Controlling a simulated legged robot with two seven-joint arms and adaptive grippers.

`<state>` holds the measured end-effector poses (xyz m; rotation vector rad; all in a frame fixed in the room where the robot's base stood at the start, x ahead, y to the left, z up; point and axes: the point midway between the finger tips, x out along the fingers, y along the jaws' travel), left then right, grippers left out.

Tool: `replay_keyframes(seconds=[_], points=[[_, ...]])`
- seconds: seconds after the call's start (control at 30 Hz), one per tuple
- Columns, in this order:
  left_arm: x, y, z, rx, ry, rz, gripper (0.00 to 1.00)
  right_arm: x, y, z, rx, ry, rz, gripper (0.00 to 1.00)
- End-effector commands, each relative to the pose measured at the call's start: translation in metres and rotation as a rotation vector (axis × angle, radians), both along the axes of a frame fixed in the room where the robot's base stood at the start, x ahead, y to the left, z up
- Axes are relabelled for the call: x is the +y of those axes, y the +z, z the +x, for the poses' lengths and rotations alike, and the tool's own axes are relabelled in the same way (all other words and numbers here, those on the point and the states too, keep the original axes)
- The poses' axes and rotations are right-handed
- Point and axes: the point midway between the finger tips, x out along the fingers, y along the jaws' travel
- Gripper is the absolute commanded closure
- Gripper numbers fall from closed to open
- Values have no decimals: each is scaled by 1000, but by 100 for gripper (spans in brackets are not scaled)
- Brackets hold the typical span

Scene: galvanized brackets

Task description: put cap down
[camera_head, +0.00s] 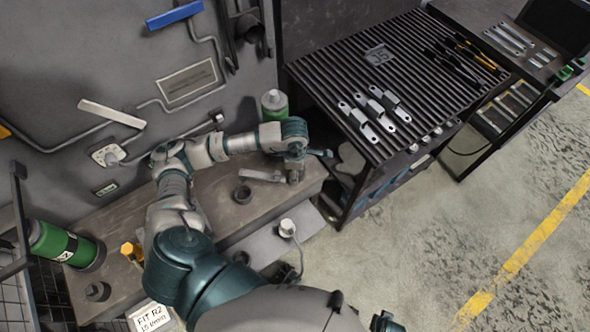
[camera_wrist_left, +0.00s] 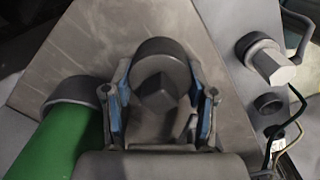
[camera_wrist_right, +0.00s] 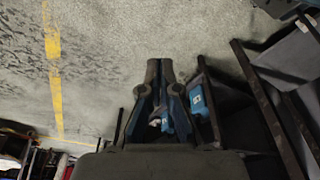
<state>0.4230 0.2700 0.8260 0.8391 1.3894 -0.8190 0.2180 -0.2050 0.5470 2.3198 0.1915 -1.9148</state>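My left gripper (camera_head: 295,165) is over the right end of the workbench, pointing down. In the left wrist view its blue-padded fingers (camera_wrist_left: 160,108) stand on both sides of a dark round cap (camera_wrist_left: 165,60) with a square knob and appear closed on it. In the head view a dull brown cylindrical piece (camera_head: 295,174) shows under the fingers, close to the bench top; whether it touches is hard to tell. My right gripper (camera_wrist_right: 162,75) is empty, its fingertips together, and points toward the floor.
A pale hex-headed part (camera_head: 287,228) is in front. A slatted table (camera_head: 345,65) with metal brackets (camera_head: 382,103) stands to the right.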

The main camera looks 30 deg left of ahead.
Motion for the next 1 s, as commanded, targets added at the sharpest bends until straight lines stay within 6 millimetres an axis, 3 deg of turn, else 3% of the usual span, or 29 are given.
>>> replay_keyframes(seconds=[0.07,0.47,0.83,1.0], points=[[0,0,0,0,0,1,21,0,-1,-1,3,0,-1,100],[-1,7,0,-2,0,0,21,-1,-2,-4,7,-2,-1,100],[0,84,-1,-6,0,0,21,-3,-25,-10,17,2,-5,100],[-2,110,-2,-3,-1,-1,21,-3,-32,-12,20,3,-4,100]])
